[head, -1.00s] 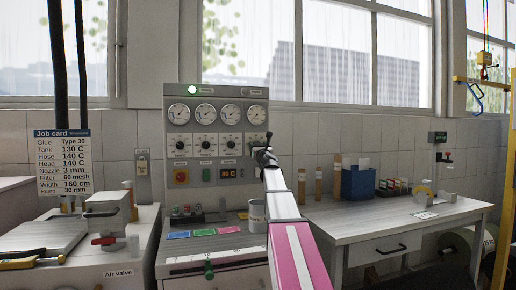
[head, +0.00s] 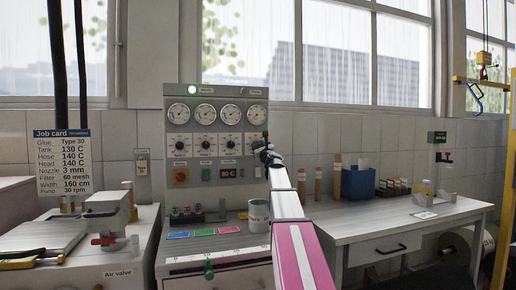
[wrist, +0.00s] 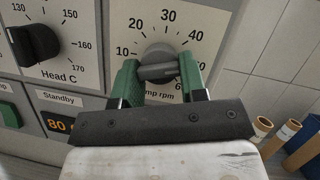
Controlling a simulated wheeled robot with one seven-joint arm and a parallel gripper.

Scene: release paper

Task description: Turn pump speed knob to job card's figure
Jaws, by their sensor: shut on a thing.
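The pump speed knob (wrist: 158,54) is a grey round knob with a raised bar, on a dial marked 10 to 60 rpm in the wrist view. My gripper (wrist: 159,71) has green fingers on either side of the bar, shut on it. The bar lies nearly level in the picture; I cannot make out its pointer mark. In the head view my gripper (head: 262,148) is at the panel's right side and hides this knob. The job card (head: 62,163) on the left wall reads Pump 30 rpm.
The Head C knob (wrist: 35,42) is just left of the pump dial. The control panel (head: 216,100) also holds gauges, several other knobs and a red button (head: 180,176). A bench (head: 385,222) is at the right.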

